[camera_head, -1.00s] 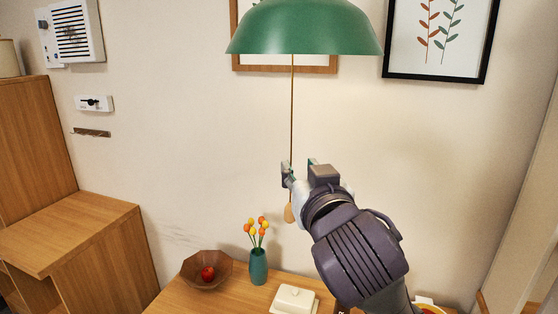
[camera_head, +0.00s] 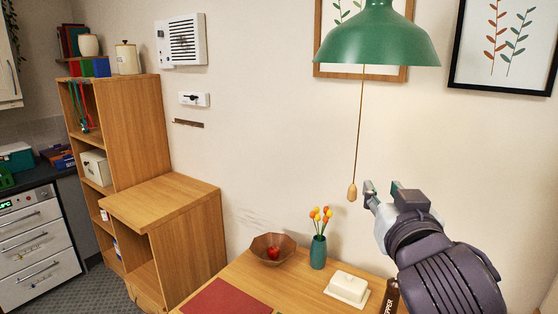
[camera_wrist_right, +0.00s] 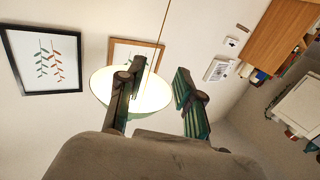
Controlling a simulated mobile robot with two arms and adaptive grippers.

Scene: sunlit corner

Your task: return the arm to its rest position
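My right gripper (camera_head: 382,188) is raised in front of the wall, at the right of the head view. It is open and empty; in the right wrist view its two fingers (camera_wrist_right: 160,72) stand apart. A green lamp (camera_head: 377,38) hangs above it, and a thin pull cord (camera_head: 360,120) with a wooden knob (camera_head: 352,192) hangs just left of the fingers. The knob looks free of them. The wrist view shows the lamp's bright white inside (camera_wrist_right: 150,95) behind the fingers. My left gripper is not in view.
Shelves (camera_head: 140,130) stand left. Wall space around the gripper is clear.

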